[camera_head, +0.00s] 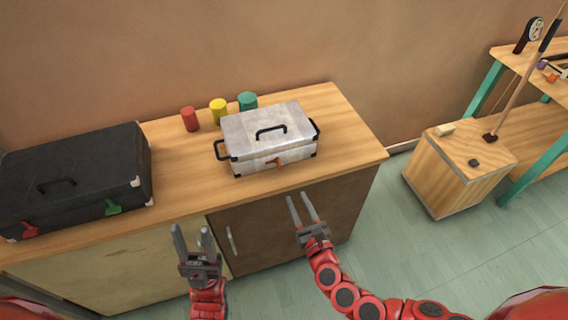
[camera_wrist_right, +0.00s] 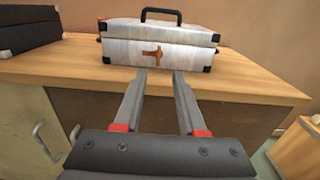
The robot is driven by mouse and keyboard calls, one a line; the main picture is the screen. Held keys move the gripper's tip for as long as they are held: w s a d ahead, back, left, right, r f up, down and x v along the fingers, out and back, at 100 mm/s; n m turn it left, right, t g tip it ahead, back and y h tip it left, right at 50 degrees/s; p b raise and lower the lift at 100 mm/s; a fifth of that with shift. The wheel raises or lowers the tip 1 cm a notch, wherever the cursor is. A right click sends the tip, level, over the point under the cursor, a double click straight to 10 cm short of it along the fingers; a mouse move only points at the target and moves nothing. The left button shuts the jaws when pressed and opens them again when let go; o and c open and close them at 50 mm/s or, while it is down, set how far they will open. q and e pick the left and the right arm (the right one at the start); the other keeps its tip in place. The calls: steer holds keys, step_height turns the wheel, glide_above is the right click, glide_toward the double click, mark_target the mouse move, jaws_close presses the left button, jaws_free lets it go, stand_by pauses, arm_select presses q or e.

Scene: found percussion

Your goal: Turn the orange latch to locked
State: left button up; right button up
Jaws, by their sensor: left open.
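The orange latch (camera_head: 277,162) is on the front face of a white metal case (camera_head: 267,135) with a black handle and black corners. The case is closed and stands on the wooden counter. In the right wrist view the latch (camera_wrist_right: 153,54) looks roughly horizontal with a short stem, just beyond my fingertips. My right gripper (camera_head: 301,198) is open and empty, in front of the counter and below the case. In the right wrist view its fingers (camera_wrist_right: 160,74) point at the case front, apart from it. My left gripper (camera_head: 192,228) is open and empty, lower left, before the cabinet doors.
A black case (camera_head: 75,175) with red and green latches stands on the counter (camera_head: 350,150) at left. Red (camera_head: 190,119), yellow (camera_head: 218,111) and teal (camera_head: 247,101) cylinders stand behind the white case. A wooden box (camera_head: 455,175) stands right. The counter right of the white case is clear.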

mark_target(280, 162)
steer(key=b+x, duration=0.1)
steer(key=x, duration=1.3)
steer(key=shift+w+a+f, duration=0.1)
steer(key=shift+w+a, duration=0.2)
steer(key=shift+w, duration=0.05)
jaws_close()
